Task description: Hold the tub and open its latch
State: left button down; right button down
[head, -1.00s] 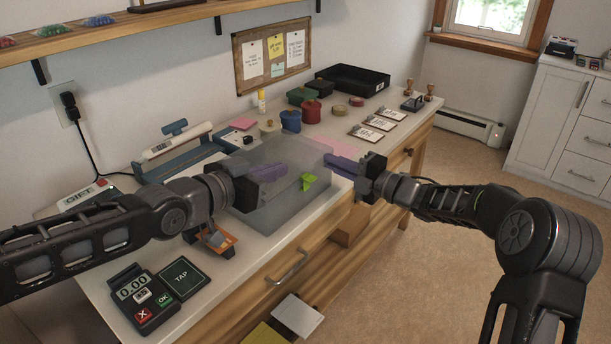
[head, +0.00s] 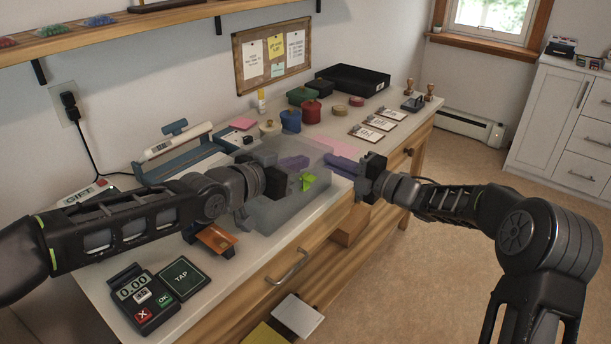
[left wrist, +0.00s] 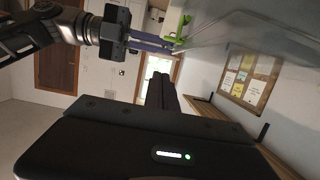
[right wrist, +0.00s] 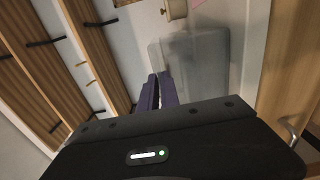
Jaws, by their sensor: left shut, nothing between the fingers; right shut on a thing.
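The tub (head: 290,210) is a translucent grey box on the counter. Its bright green latch (head: 308,181) is on the side facing me and also shows in the left wrist view (left wrist: 180,32). Whether the latch is raised is unclear. My right gripper (head: 334,162) is shut on the tub at its right end; in the right wrist view the purple fingers (right wrist: 158,88) meet the tub's edge (right wrist: 195,65). My left gripper (head: 293,163) is shut and empty, over the tub just left of the latch. Its wrist partly hides the tub. Contact with the latch cannot be told.
A card terminal (head: 147,298) and an orange item (head: 216,239) lie at the front left of the counter. Coloured pots (head: 291,120), label cards (head: 372,129) and a black tray (head: 352,78) fill the back.

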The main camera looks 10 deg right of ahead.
pick_arm(q)
jog(key=f, duration=0.1)
jog(key=w+d+f, duration=0.1)
jog(key=f, duration=0.1)
jog(key=d+f, duration=0.1)
jog(key=shift+w+d+f, duration=0.1)
jog(key=shift+w+f, duration=0.3)
jog(key=shift+s+d, duration=0.1)
notch_tip(320, 180, down, 7)
jog(key=s+d+m+t+y, duration=0.1)
jog(key=s+d+m+t, duration=0.1)
jog(key=m, duration=0.9)
jog(key=shift+s+r+t, duration=0.2)
jog(key=shift+s+t, duration=0.05)
jog(key=shift+t, duration=0.65)
